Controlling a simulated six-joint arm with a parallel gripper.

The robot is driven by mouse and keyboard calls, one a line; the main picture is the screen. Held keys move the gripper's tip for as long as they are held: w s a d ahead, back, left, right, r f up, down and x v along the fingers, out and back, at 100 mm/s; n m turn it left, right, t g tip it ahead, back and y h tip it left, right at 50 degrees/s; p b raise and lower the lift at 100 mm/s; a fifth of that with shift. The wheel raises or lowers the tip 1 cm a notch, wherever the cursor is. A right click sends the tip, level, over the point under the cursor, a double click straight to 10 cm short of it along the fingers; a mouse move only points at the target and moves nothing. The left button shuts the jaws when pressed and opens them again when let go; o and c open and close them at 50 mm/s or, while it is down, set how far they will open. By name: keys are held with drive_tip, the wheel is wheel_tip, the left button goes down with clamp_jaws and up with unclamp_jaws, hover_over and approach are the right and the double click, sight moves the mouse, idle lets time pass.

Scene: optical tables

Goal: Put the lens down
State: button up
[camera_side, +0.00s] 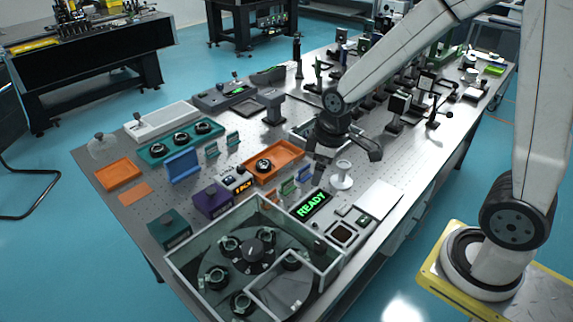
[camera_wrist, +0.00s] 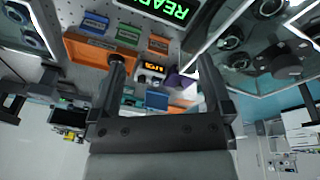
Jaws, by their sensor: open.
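My gripper (camera_side: 346,160) is open and empty above the optical table (camera_side: 383,166). Its spread fingers also frame the wrist view (camera_wrist: 165,72), with no lens between them. A dark round lens in a mount (camera_side: 264,166) sits in the orange tray (camera_side: 287,160), to the left of my gripper in the side view. The orange tray shows at the left in the wrist view (camera_wrist: 88,52), partly behind a finger. Several similar mounted lenses sit in the teal tray (camera_side: 152,152). A small white pedestal (camera_side: 342,181) stands just below my gripper in the side view.
A glass-walled enclosure (camera_side: 180,274) with a carousel of round mounts fills the near corner. A lit READY sign (camera_side: 311,205), a purple box (camera_side: 212,199) and small coloured blocks stand nearby. Crowded optical posts (camera_side: 395,108) stand at the back right.

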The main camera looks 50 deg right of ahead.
drive_tip(key=s+m, duration=0.5)
drive_tip(key=s, duration=0.2)
drive_tip(key=shift+a+f+m, duration=0.3)
drive_tip(key=shift+f+m, duration=0.1)
drive_tip(key=shift+f, duration=0.05)
